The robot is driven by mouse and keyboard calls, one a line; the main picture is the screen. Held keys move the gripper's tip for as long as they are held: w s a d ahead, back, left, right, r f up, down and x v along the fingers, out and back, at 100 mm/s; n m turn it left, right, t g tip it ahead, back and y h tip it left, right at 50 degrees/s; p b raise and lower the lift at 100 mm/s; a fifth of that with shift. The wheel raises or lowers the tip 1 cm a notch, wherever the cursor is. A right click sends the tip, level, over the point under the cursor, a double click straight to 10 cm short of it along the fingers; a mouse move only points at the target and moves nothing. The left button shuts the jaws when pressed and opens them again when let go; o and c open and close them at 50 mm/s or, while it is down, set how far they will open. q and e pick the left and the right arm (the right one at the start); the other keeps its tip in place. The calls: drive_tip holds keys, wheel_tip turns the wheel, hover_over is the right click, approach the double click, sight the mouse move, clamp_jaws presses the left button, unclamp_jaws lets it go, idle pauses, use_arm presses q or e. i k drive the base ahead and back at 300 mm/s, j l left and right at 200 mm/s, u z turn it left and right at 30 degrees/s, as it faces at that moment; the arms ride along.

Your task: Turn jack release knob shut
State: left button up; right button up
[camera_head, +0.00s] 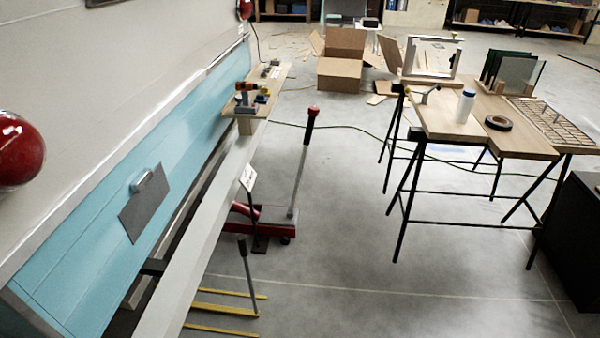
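A red floor jack (272,217) stands on the concrete floor beside the camper, partly hidden behind the long pale beam along the camper's side. Its grey handle (299,178) rises up and leans slightly right. The handle ends in a black grip with a red knob (314,110) on top. I cannot tell which way the knob is turned. Neither of my grippers is in view.
The camper's blue side panel (130,190) and pale beam (215,215) border the left. A thin grey lever (247,264) stands near yellow floor strips. A trestle table (455,120) stands right, an open cardboard box (342,72) behind. Floor between jack and trestles is largely clear.

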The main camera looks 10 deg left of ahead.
sight(313, 111)
drive_tip(key=i+l+u, duration=0.2)
drive_tip(key=i+l, duration=0.45)
drive_tip(key=i, duration=0.2)
